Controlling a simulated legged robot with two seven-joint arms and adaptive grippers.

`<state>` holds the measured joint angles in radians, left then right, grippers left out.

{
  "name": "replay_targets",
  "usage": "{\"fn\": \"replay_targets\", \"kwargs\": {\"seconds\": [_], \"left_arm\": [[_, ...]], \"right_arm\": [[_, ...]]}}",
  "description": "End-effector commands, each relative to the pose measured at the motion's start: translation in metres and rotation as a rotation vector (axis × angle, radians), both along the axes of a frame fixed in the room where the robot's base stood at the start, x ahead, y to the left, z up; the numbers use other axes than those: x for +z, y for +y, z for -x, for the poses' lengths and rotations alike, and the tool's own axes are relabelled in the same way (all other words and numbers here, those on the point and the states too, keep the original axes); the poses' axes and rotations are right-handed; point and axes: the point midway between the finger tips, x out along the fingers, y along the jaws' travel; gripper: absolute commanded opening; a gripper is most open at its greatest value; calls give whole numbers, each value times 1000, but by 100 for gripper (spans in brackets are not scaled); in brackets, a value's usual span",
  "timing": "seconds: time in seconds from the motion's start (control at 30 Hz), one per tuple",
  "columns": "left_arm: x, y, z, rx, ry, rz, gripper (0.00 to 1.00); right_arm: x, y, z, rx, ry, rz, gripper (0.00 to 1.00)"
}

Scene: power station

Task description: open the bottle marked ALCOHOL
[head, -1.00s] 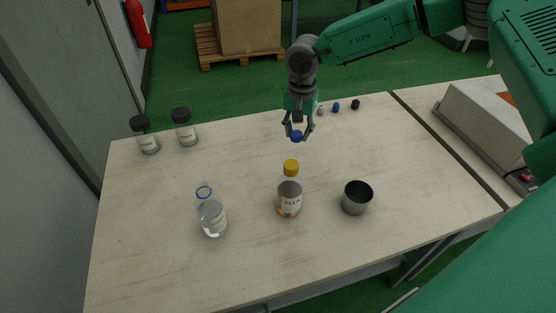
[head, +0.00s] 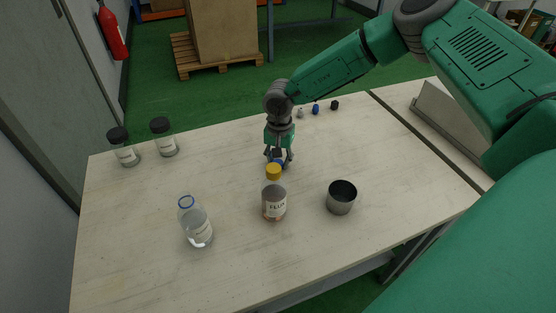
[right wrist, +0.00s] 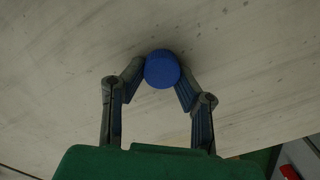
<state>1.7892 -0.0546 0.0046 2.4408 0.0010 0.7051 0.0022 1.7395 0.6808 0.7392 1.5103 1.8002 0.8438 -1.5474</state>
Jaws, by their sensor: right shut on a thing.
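A clear bottle (head: 197,228) with a blue ring at its neck stands upright and uncapped at the front left of the table. Its label is too small to read, so I cannot confirm it says ALCOHOL. My right gripper (head: 280,158) is shut on a blue cap, which shows plainly between the fingertips in the right wrist view (right wrist: 162,69). In the head view the gripper is behind the yellow-capped bottle (head: 274,200), which partly hides the fingertips and cap. The cap is over bare table, apart from the clear bottle. My left gripper is not in view.
A metal cup (head: 341,198) stands right of the yellow-capped bottle. Two black-lidded jars (head: 166,143) stand at the back left. Several small caps (head: 316,109) lie along the back edge. A grey sloped box (head: 447,119) is at the right.

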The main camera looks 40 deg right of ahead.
Motion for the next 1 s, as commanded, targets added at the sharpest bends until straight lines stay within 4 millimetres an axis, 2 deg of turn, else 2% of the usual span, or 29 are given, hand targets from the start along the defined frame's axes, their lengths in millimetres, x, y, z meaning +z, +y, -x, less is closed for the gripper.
{"fn": "replay_targets", "kwargs": {"seconds": [0.1, 0.13, 0.17, 0.2, 0.43, 0.57, 1.0], "left_arm": [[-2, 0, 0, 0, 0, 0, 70], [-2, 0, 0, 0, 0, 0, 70], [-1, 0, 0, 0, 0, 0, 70], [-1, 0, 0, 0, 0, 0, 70], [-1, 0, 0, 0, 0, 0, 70], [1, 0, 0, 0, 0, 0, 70], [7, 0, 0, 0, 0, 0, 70]], "right_arm": [[-3, 0, 0, -1, 1, -1, 0], [-3, 0, 0, -1, 1, -1, 33], [-3, 0, 0, -1, 1, -1, 44], [-3, 0, 0, -1, 1, 0, 47], [-2, 0, 0, -1, 2, 1, 47], [6, 0, 0, -1, 1, 1, 47], [94, -1, 1, -1, -1, -1, 47]]}}
